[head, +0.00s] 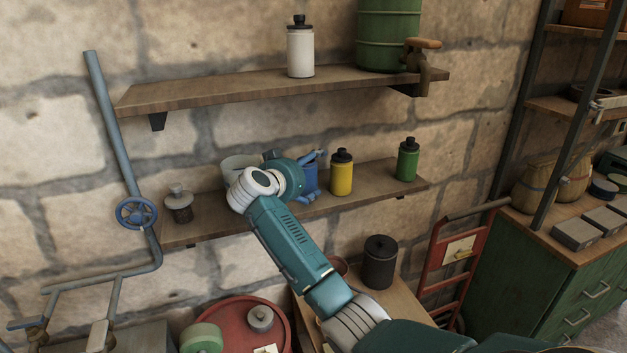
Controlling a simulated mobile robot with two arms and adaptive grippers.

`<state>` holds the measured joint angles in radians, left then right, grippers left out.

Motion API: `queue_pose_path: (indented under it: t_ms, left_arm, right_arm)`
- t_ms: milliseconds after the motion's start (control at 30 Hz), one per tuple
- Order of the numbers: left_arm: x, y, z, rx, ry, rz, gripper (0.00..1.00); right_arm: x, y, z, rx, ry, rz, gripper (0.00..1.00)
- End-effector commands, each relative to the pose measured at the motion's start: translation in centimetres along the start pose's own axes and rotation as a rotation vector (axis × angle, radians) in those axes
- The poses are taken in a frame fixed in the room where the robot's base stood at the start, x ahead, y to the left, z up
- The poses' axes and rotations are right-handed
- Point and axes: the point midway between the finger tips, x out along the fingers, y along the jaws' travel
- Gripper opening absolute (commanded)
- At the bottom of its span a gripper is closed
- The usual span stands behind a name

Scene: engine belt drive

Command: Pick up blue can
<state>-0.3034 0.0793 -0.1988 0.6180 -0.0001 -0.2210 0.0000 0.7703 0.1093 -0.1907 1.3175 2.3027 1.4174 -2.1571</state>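The blue can (311,178) stands on the lower wooden shelf, partly hidden behind my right gripper. My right gripper (315,176) reaches in from the lower right, with its blue fingers spread apart at the can, one high and one low. I cannot tell whether the fingers touch the can or have closed on it. My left gripper is not in view.
On the lower shelf (222,222), a yellow bottle (341,176) stands close right of the can, with a green bottle (407,162) farther right. A pale container (238,166) and a grey jar (179,204) stand left. The upper shelf (200,92) overhangs.

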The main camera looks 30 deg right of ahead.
Motion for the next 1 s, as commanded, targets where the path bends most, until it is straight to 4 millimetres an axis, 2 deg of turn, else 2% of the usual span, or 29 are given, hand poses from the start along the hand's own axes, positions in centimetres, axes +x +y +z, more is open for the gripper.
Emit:
queue_pose_path:
  t_ms: [33, 300, 400, 1000]
  left_arm:
    - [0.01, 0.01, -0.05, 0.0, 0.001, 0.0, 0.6]
    - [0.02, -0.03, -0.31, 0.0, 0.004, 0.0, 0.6]
    - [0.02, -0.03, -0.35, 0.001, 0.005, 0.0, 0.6]
    - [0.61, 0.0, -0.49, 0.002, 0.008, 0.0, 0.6]
  right_arm:
    - [-0.01, 0.0, 0.02, 0.0, 0.0, 0.0, 0.72]
    - [0.0, 0.03, 0.06, 0.0, -0.001, 0.001, 0.18]
    - [0.01, 0.04, 0.08, -0.001, -0.001, 0.001, 0.03]
    - [-0.14, 0.13, -0.02, -0.001, -0.001, 0.001, 0.02]
